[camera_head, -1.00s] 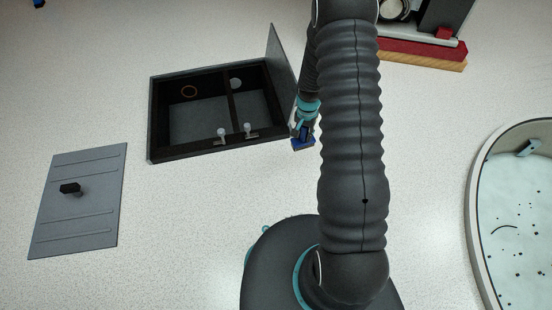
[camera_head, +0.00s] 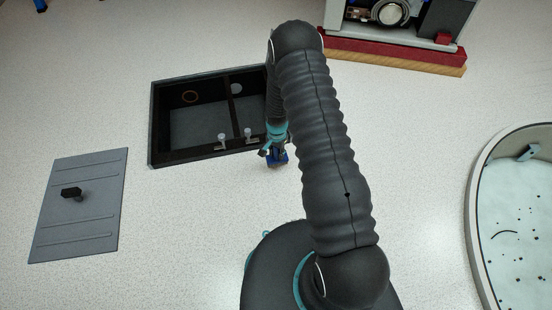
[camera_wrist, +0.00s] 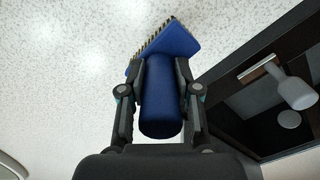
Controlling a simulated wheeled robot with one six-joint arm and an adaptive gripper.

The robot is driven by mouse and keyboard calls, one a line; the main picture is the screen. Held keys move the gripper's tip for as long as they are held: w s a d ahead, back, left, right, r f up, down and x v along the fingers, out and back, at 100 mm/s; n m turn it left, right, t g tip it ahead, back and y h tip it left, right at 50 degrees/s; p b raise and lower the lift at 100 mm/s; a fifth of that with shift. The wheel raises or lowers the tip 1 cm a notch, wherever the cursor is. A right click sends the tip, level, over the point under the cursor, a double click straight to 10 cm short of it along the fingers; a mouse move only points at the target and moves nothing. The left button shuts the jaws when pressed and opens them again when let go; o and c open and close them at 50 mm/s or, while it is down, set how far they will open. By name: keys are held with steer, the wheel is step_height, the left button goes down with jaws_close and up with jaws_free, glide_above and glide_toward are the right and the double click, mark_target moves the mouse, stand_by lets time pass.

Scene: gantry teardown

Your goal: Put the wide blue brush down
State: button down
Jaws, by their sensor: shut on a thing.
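The wide blue brush (camera_wrist: 163,100) is in my gripper (camera_wrist: 162,70), which is shut on its handle, in the wrist view. Its flared blue head with a row of bristles points away from the gripper, over the speckled surface. In the head view the brush (camera_head: 278,160) shows as a small blue patch below my gripper (camera_head: 276,150), just right of the open dark box's front corner. I cannot tell whether the brush touches the surface. My arm hides part of the box's right side.
The open two-compartment box (camera_head: 152,125) has pale knobs (camera_head: 221,140) on its front edge. A grey lid with a black handle (camera_head: 72,193) lies at left. A round pale basin (camera_head: 475,200) stands at right, a machine on a red base (camera_head: 390,50) at the back. The surface below my gripper is clear.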

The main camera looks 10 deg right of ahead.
mark_target(277, 158)
steer(key=shift+f, duration=2.05)
steer(key=shift+f+b, duration=0.2)
steer(key=shift+b, duration=0.15)
steer(key=c, duration=0.8)
jaws_free()
steer(key=shift+r, duration=0.2)
